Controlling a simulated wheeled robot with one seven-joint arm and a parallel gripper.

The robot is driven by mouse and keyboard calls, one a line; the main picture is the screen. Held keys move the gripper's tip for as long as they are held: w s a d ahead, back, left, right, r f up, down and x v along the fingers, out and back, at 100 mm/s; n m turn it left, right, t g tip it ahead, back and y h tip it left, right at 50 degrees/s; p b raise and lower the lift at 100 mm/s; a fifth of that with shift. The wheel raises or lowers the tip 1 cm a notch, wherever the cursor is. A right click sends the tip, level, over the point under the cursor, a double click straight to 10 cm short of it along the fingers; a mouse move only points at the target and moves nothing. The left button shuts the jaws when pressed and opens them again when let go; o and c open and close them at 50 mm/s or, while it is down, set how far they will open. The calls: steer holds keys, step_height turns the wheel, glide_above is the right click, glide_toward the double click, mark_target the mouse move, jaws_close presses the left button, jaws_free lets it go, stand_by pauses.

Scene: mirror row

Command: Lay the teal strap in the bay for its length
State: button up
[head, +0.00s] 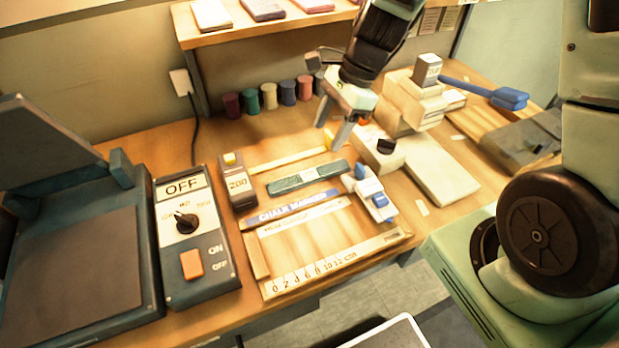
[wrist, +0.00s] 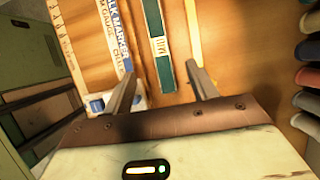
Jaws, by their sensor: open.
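The teal strap (head: 308,178) is a flat dark-teal strip with a small pale label, lying on the wooden worktop. It also shows in the wrist view (wrist: 153,30), running up the picture. In the head view it lies between a yellow strip (head: 285,161) and a blue "CHALK MARKER" strip (head: 292,208). A wooden frame (head: 259,265) nearer the front has a ruled edge marked in cm and a bare wooden floor. I cannot tell which slot is the bay. My gripper (head: 331,136) is open and empty, above and beyond the strap's right end; its fingers (wrist: 161,90) straddle the strap's line in the wrist view.
A blue-and-white clamp-like object (head: 371,194) stands at the strap's right. A dark block marked "200" (head: 237,182) stands at its left, beside a control box (head: 191,235). Several coloured cylinders (head: 270,96) line the back. A white box (head: 377,152) stands right of my gripper.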

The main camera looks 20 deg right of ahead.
glide_above(310, 174)
steer(key=d, duration=0.2)
step_height(310, 174, down, 6)
steer(key=shift+d+r, duration=0.1)
steer(key=shift+r, duration=0.15)
steer(key=shift+d+b+x, duration=0.15)
steer(key=shift+b+x, duration=0.05)
steer(key=shift+x, duration=1.1)
steer(key=shift+d+b+x, duration=0.1)
steer(key=shift+b+x, duration=0.05)
steer(key=shift+x, duration=1.15)
steer(key=shift+s, duration=0.1)
steer(key=c, duration=1.2)
steer(key=shift+o, duration=0.2)
